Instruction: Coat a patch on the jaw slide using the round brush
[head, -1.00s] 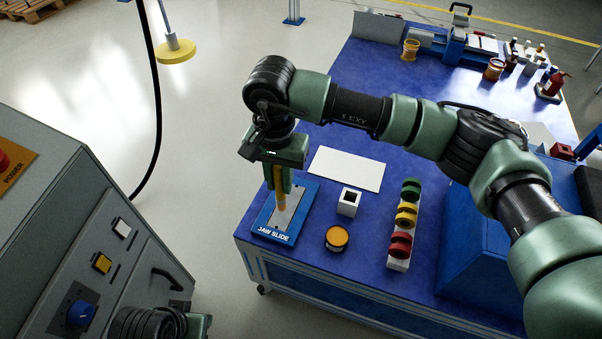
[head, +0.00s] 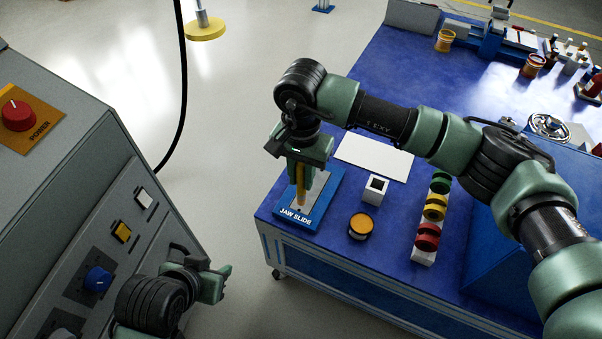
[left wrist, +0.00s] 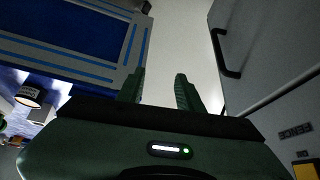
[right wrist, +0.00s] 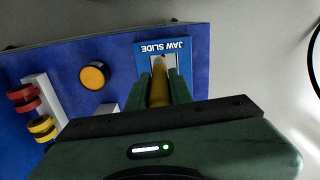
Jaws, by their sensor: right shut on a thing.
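The jaw slide is a blue plate (head: 325,190) with a grey strip and a white label, at the table's near left corner. Its labelled edge also shows in the right wrist view (right wrist: 165,47). My right gripper (head: 300,168) is above it, shut on the round brush (head: 301,188), whose yellow handle points down. The brush also shows between the fingers in the right wrist view (right wrist: 160,93). Its pale tip is at the strip; I cannot tell whether it touches. My left gripper (head: 222,284) is open and empty beside the grey cabinet; its fingers stand apart in the left wrist view (left wrist: 160,92).
On the blue table are a round orange-topped pot (head: 361,226), a white square holder (head: 375,189), a white sheet (head: 374,157) and a rack of green, yellow and red rings (head: 427,237). A grey control cabinet (head: 60,190) stands left, with floor between it and the table.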

